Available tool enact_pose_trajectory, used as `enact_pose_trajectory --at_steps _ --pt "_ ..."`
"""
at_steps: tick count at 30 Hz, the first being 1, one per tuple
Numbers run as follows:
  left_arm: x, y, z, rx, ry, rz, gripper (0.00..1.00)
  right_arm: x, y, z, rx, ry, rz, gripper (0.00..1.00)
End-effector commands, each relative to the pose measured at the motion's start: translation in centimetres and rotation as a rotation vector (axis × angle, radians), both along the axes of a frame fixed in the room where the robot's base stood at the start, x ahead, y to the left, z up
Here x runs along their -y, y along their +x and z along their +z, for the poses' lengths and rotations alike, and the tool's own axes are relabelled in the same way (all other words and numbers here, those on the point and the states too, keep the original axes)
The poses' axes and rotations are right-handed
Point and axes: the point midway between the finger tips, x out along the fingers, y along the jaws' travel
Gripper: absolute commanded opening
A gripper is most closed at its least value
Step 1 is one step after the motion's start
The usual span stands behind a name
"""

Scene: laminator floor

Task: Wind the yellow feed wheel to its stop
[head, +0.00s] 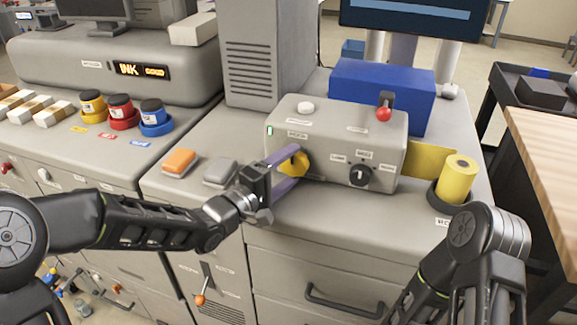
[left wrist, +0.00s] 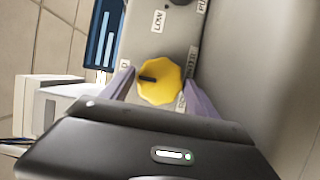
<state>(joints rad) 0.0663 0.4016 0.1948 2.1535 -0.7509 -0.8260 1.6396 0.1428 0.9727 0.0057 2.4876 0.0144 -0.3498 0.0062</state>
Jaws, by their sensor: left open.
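The yellow feed wheel (head: 294,164) is a scalloped knob on the front left of the grey laminator box (head: 335,118). My left gripper (head: 291,168) is at the wheel with its two purple fingers open, one on each side of it. In the left wrist view the yellow wheel (left wrist: 159,80) shows between the fingertips (left wrist: 158,84), with a dark pointer mark on its face. I cannot tell whether the fingers touch it. My right arm shows at the lower right of the head view, but its gripper is out of view.
A black dial (head: 360,175) and a red-tipped lever (head: 384,110) are on the same box. A yellow roll (head: 457,178) stands at right. An orange block (head: 180,162) and a grey block (head: 220,172) lie left of the box. Ink pots stand farther left.

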Motion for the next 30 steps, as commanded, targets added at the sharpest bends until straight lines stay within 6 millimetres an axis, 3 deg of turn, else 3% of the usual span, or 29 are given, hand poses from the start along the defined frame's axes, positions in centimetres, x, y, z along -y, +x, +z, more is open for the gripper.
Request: enact_pose_trajectory --at_steps 2,19,30 --pt "-0.01 -0.02 -0.01 0.000 0.000 0.000 0.68 0.00 0.01 -0.01 0.000 0.000 0.000 0.00" --pt "-0.03 -0.04 -0.03 -0.001 0.000 0.000 0.22 0.00 0.01 0.00 0.000 0.000 0.000 0.00" --pt "-0.05 -0.04 -0.02 0.011 0.039 0.000 0.21 -0.01 0.01 -0.07 0.000 0.000 0.000 0.00"
